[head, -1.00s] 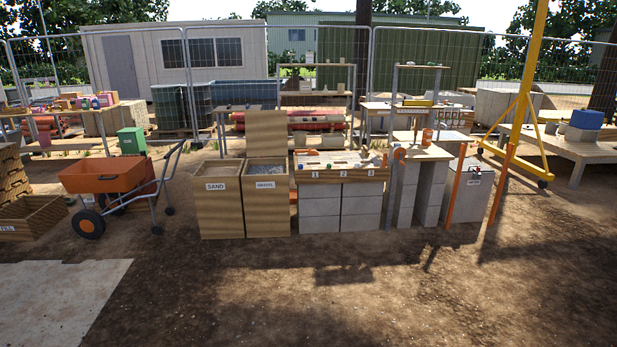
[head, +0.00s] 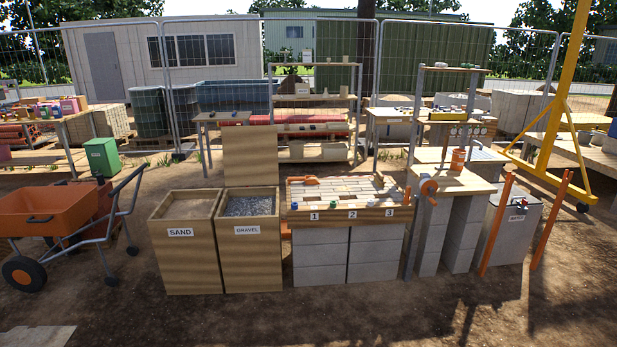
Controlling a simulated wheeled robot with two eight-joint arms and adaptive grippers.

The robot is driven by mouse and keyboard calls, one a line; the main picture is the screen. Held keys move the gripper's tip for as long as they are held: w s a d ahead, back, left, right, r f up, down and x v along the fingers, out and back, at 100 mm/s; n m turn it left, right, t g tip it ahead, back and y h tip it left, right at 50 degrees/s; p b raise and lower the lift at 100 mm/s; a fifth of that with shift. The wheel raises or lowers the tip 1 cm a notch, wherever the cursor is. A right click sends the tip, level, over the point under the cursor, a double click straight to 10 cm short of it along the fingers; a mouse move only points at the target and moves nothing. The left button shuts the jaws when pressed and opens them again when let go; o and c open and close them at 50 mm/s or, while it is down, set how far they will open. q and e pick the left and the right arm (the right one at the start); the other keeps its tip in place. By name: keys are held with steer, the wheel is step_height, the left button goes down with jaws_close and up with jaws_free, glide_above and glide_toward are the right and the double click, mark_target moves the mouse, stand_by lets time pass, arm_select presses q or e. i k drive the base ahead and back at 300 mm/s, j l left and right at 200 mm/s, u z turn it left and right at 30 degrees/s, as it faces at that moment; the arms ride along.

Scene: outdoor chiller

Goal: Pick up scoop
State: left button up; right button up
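I cannot make out a scoop for certain. A small orange object (head: 305,181) lies at the back left of the worktop marked 1, 2, 3 (head: 345,214); it is too small to tell what it is. Two open wooden bins stand left of that worktop: the SAND bin (head: 186,250) and the GRAVEL bin (head: 249,255). Grey gravel (head: 248,205) shows in the second bin. Neither of my grippers is in view.
An orange wheelbarrow (head: 45,210) stands at the left. Block pillars carry a board with an orange container (head: 457,161) to the right. Orange posts (head: 497,225) and a grey box (head: 517,222) stand further right.

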mark_target(307, 181)
steer(key=i, duration=2.4)
steer(key=i+u, duration=0.2)
steer(key=i, duration=0.25)
steer(key=i+l+u, duration=0.15)
steer(key=i, duration=0.3)
steer(key=i+l+u, duration=0.2)
steer(key=i, duration=0.25)
steer(key=i+l+u, duration=0.15)
steer(key=i, duration=0.3)
steer(key=l, duration=0.1)
